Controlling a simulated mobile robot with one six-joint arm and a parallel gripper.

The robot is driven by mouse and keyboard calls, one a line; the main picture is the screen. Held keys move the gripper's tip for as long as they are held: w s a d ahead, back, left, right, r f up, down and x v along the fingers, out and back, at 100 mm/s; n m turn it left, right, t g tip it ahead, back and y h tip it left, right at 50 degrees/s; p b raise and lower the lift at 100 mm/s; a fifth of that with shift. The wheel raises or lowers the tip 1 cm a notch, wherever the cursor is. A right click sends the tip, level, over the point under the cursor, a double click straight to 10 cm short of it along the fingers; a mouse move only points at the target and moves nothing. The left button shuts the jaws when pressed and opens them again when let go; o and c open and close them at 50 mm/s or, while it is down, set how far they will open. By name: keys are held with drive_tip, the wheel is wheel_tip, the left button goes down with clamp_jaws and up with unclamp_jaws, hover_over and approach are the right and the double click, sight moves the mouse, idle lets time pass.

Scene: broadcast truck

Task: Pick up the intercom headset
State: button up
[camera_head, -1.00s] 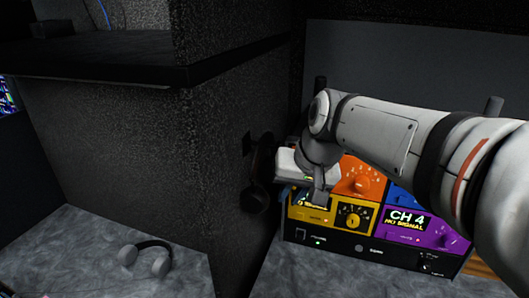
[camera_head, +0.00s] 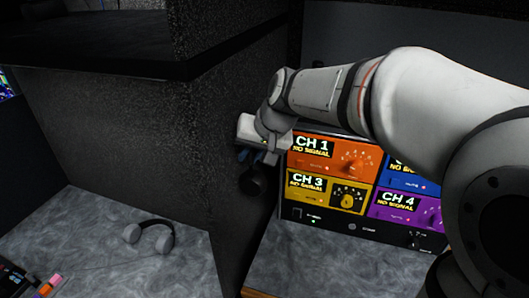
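A black headset (camera_head: 253,184) hangs on the dark partition's side, left of the coloured panel. Only its lower part shows clearly; my gripper and wrist hide the upper part. A grey pair of headphones (camera_head: 150,236) lies on the grey counter at the lower left. My gripper (camera_head: 258,158) is at the partition edge, right at the hanging headset in the picture and far from the grey pair. Its fingers are small, dark and partly hidden, so I cannot tell whether they touch or grip the headset.
A panel (camera_head: 355,185) with orange, yellow, blue and purple channel units stands right of the partition (camera_head: 130,130), behind my arm. A dark shelf (camera_head: 90,55) juts out at the upper left. Small coloured items (camera_head: 45,288) lie at the lower left corner.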

drive_tip(key=shift+c, duration=0.2)
clamp_jaws()
drive_tip(key=shift+r, duration=0.2)
